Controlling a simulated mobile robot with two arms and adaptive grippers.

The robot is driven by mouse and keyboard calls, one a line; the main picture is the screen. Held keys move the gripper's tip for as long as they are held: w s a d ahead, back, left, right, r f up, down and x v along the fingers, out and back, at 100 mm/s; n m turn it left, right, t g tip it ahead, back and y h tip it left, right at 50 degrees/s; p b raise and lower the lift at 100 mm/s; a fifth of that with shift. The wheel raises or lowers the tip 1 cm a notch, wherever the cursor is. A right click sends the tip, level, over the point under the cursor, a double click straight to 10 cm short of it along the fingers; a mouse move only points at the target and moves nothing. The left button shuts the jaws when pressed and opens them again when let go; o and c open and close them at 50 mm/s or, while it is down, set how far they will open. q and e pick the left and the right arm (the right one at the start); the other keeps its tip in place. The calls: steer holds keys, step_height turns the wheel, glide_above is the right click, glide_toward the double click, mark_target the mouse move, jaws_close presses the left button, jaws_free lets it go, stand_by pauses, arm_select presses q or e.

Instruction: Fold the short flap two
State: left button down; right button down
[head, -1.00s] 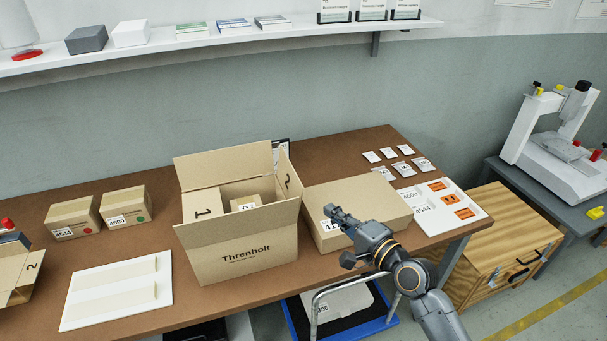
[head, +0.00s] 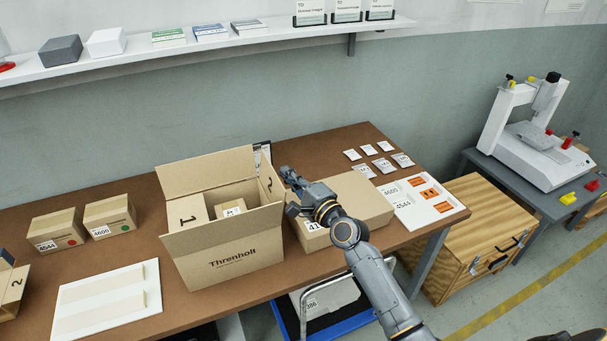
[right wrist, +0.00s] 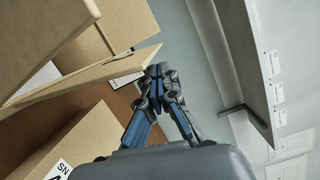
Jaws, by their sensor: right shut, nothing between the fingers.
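The open carton marked Threnholt (head: 232,262) stands on the table. Its short flap two (head: 268,178), marked "2", stands upright at the carton's right side. The panel marked "1" (head: 187,213) lies inward across the left end. The long back flap (head: 205,171) stands up and the front flap (head: 225,236) leans outward. My right gripper (head: 286,173) is shut and empty, just right of flap two, on its outer side. In the right wrist view the fingertips (right wrist: 161,72) are close to a flap's edge (right wrist: 95,76); contact cannot be told. My left gripper is out of view.
A closed flat carton (head: 355,203) lies under my right arm, right of the open one. A small box (head: 230,207) sits inside the open carton. Small packets and a white board with orange labels (head: 420,201) lie further right. A shelf (head: 250,40) runs above.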

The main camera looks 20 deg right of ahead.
mark_target(276, 176)
steer(key=shift+s+a, duration=0.1)
steer(key=shift+a, duration=0.4)
steer(key=a+n+p, duration=0.1)
steer(key=p, duration=0.1)
steer(key=a+r+n+p, duration=0.1)
steer(key=n+p, duration=0.1)
steer(key=shift+a+g, duration=0.2)
steer(key=shift+g, duration=0.1)
steer(key=shift+f, duration=0.1)
steer(key=shift+d, duration=0.1)
